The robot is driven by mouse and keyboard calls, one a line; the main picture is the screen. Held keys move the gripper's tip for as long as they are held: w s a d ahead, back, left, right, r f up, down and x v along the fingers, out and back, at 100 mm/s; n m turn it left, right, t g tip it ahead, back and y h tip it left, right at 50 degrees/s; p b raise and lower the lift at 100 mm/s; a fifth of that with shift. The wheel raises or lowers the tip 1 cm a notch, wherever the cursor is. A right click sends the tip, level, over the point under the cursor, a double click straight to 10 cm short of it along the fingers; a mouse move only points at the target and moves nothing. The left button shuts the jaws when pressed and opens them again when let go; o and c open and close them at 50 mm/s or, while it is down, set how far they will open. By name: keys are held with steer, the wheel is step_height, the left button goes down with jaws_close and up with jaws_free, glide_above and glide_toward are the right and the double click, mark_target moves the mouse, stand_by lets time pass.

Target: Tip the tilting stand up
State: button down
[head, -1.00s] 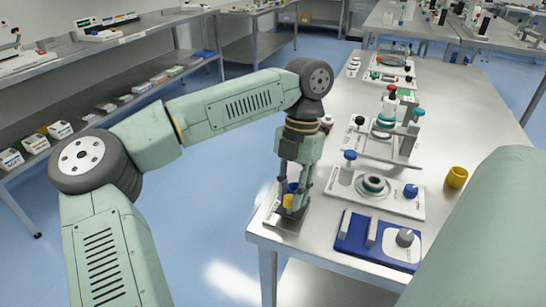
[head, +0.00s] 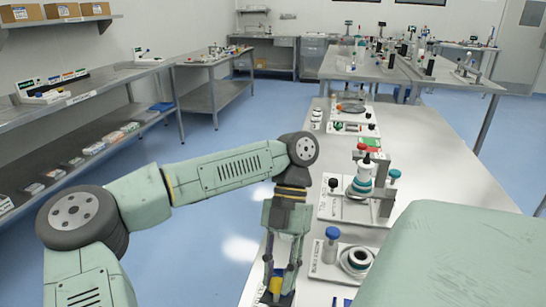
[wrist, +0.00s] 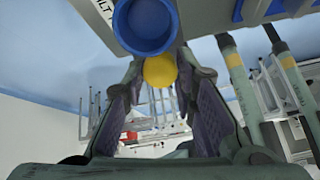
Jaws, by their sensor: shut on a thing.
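My gripper (head: 279,284) points down at the near left edge of the steel table, low in the head view. Its fingers are closed around a yellow knob (head: 275,285). In the wrist view the yellow knob (wrist: 160,70) sits between the fingertips. A round blue cup-like part (wrist: 145,25) shows right beside it. They appear to belong to the tilting stand, whose plate (wrist: 90,12) shows part of a printed label at the top left of the wrist view. In the head view my gripper and the frame's lower edge hide most of the stand, so I cannot tell its tilt.
The table's right side (head: 440,160) is clear. A shelf bench (head: 90,95) runs along the left.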

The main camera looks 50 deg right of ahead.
stand_by(0.5)
steer(key=c, duration=1.3)
jaws_free()
steer(key=v, duration=0.7)
steer(key=shift+d+r, duration=0.15)
steer(key=shift+d, duration=0.1)
steer(key=shift+w, duration=0.1)
